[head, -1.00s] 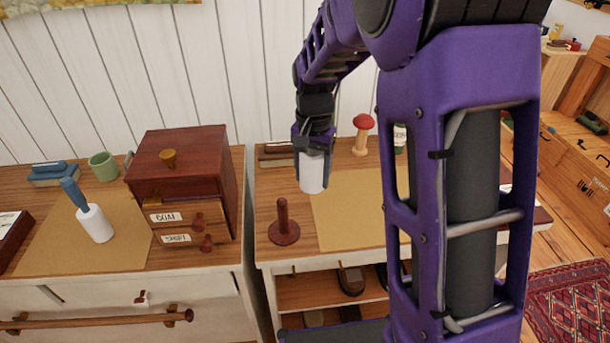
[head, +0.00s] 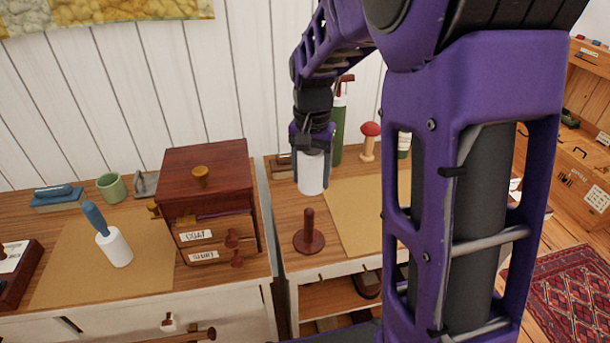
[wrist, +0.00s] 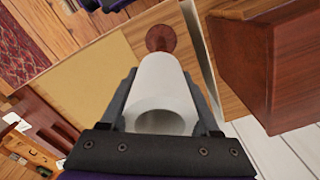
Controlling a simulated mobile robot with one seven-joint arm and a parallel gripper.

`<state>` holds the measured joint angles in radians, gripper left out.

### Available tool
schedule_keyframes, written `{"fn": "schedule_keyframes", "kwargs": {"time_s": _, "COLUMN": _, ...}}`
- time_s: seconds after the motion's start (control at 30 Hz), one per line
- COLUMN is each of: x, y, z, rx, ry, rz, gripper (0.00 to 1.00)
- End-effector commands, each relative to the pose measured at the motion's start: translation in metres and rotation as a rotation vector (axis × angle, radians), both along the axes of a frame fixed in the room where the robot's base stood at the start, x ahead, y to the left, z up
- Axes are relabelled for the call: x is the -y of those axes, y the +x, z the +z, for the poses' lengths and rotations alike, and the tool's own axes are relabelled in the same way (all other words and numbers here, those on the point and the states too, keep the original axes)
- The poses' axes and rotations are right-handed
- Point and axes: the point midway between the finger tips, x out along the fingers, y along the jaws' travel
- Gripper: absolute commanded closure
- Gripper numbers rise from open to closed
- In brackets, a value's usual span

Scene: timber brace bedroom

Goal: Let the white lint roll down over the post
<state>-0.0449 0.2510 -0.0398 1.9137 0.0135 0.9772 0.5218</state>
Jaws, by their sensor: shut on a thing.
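The white lint roll (head: 312,172) is held upright in my gripper (head: 312,150), above the right-hand table. In the wrist view the roll (wrist: 164,88) sits between the two fingers of my gripper (wrist: 166,108), and its open bore faces the camera. The post (head: 309,232) is a dark red peg on a round base, standing on the table nearer the front edge than the roll. The roll is apart from the post. In the wrist view only part of the post's round base (wrist: 161,38) shows beyond the roll; the rest is hidden.
A dark red box with small labelled drawers (head: 205,180) stands left of the post, across a gap between tables. A red-topped wooden peg (head: 368,142) and a green bottle (head: 338,130) stand behind. A blue-handled roller (head: 110,235) is on the left table.

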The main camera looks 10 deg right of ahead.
Motion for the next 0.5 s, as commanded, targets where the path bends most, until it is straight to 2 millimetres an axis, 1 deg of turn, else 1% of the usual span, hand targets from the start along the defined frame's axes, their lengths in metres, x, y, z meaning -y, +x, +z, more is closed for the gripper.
{"fn": "schedule_keyframes", "kwargs": {"time_s": 0.13, "x": 0.003, "y": -0.001, "z": 0.003, "rx": 0.000, "ry": -0.001, "rz": -0.001, "gripper": 0.94}}
{"fn": "schedule_keyframes", "kwargs": {"time_s": 0.27, "x": 0.004, "y": -0.002, "z": 0.001, "rx": 0.000, "ry": -0.001, "rz": -0.001, "gripper": 0.94}}
{"fn": "schedule_keyframes", "kwargs": {"time_s": 0.5, "x": 0.004, "y": -0.002, "z": -0.016, "rx": 0.000, "ry": -0.001, "rz": -0.001, "gripper": 0.94}}
